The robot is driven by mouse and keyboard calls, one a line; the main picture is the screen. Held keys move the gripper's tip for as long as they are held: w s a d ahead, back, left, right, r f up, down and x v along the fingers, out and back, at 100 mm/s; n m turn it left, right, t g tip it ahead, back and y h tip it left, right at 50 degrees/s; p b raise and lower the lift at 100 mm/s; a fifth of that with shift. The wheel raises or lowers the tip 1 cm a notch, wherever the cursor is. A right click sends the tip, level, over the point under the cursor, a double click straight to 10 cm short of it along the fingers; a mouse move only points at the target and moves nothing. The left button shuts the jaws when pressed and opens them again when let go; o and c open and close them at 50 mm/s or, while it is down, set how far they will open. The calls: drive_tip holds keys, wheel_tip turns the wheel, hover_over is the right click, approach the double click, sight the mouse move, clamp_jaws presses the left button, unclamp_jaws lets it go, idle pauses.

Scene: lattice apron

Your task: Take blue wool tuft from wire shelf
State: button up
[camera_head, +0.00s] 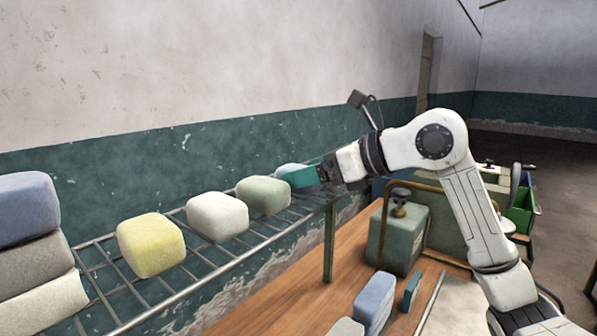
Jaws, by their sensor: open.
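The wire shelf (165,290) runs along the wall. A pale bluish tuft (284,168) sits at its far end, mostly hidden behind my gripper (300,177). My gripper is open, its teal finger at this tuft; I cannot tell whether they touch or whether the tuft lies between the fingers. A larger blue block (24,206) tops a stack at the left edge, by the near end of the shelf. Green (263,194), white (217,216) and yellow (151,244) tufts sit in a row on the wires nearer to me.
Below the shelf is a wooden bench top (290,308) with a blue block (374,299) at its front. A green machine (397,243) with a curved brass-coloured rail stands under my arm. The wall closes in behind the shelf.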

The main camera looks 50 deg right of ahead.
drive_tip(key=shift+w+f, duration=0.3)
drive_tip(key=shift+w, duration=0.3)
drive_tip(key=shift+c, duration=0.4)
drive_tip(key=c, duration=1)
drive_tip(key=shift+r, duration=0.2)
